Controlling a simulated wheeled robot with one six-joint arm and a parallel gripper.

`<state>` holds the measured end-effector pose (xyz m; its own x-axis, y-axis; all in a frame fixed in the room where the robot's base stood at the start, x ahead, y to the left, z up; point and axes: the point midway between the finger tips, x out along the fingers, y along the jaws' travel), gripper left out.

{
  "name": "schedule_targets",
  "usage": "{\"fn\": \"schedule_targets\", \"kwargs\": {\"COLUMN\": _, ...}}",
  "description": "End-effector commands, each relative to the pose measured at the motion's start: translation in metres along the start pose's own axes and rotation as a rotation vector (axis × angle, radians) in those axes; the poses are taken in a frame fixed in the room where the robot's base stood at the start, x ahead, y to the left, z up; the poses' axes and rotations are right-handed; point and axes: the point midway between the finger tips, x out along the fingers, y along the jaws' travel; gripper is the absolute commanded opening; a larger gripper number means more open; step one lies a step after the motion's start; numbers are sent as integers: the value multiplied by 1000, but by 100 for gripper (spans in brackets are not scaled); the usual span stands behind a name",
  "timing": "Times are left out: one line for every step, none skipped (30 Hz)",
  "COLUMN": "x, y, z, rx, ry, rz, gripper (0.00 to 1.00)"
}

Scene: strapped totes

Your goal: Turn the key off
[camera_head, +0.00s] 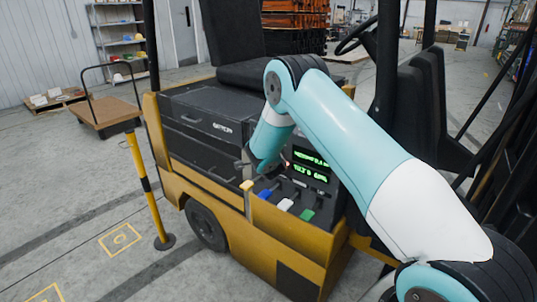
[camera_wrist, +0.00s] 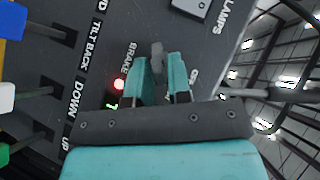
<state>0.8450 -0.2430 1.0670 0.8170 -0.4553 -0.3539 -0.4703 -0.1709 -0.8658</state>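In the wrist view, a small grey key-like knob (camera_wrist: 156,62) stands out from the dark control panel, near the printed words BRAKE and what looks like OFF. My gripper (camera_wrist: 163,66) has its two teal fingers apart, one on each side of the knob. A narrow gap shows between the knob and the right finger; contact with the left finger is unclear. In the head view my gripper (camera_head: 244,166) is at the left end of the forklift's panel, and my forearm hides part of the forklift. The knob cannot be made out there.
Yellow (camera_head: 246,184), blue (camera_head: 266,190), white (camera_head: 285,204) and green (camera_head: 307,214) levers stand just beside my gripper. A green-lit display (camera_head: 310,168) is behind them. A red light (camera_wrist: 119,85) glows left of the fingers. A yellow-black post (camera_head: 150,190) stands on the floor at left.

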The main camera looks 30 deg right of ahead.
Motion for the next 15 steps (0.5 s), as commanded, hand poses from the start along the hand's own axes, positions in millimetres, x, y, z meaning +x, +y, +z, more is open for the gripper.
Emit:
{"fn": "schedule_targets", "kwargs": {"x": 0, "y": 0, "z": 0, "rx": 0, "ry": 0, "rz": 0, "gripper": 6}}
{"fn": "schedule_targets", "kwargs": {"x": 0, "y": 0, "z": 0, "rx": 0, "ry": 0, "rz": 0, "gripper": 0}}
{"fn": "schedule_targets", "kwargs": {"x": 0, "y": 0, "z": 0, "rx": 0, "ry": 0, "rz": 0, "gripper": 0}}
{"fn": "schedule_targets", "kwargs": {"x": 0, "y": 0, "z": 0, "rx": 0, "ry": 0, "rz": 0, "gripper": 0}}
{"fn": "schedule_targets", "kwargs": {"x": 0, "y": 0, "z": 0, "rx": 0, "ry": 0, "rz": 0, "gripper": 0}}
{"fn": "schedule_targets", "kwargs": {"x": 0, "y": 0, "z": 0, "rx": 0, "ry": 0, "rz": 0, "gripper": 0}}
{"fn": "schedule_targets", "kwargs": {"x": 0, "y": 0, "z": 0, "rx": 0, "ry": 0, "rz": 0, "gripper": 0}}
{"fn": "schedule_targets", "kwargs": {"x": 0, "y": 0, "z": 0, "rx": -1, "ry": 0, "rz": 1, "gripper": 0}}
{"fn": "schedule_targets", "kwargs": {"x": 0, "y": 0, "z": 0, "rx": -2, "ry": 0, "rz": 2, "gripper": 0}}
{"fn": "schedule_targets", "kwargs": {"x": 0, "y": 0, "z": 0, "rx": -3, "ry": 0, "rz": 4, "gripper": 0}}
{"fn": "schedule_targets", "kwargs": {"x": 0, "y": 0, "z": 0, "rx": -5, "ry": 0, "rz": 7, "gripper": 0}}
{"fn": "schedule_targets", "kwargs": {"x": 0, "y": 0, "z": 0, "rx": -9, "ry": 0, "rz": 11, "gripper": 0}}
{"fn": "schedule_targets", "kwargs": {"x": 0, "y": 0, "z": 0, "rx": -13, "ry": 0, "rz": 15, "gripper": 0}}
{"fn": "schedule_targets", "kwargs": {"x": 0, "y": 0, "z": 0, "rx": -19, "ry": 0, "rz": 20, "gripper": 0}}
{"fn": "schedule_targets", "kwargs": {"x": 0, "y": -1, "z": 0, "rx": -28, "ry": 0, "rz": 29, "gripper": 0}}
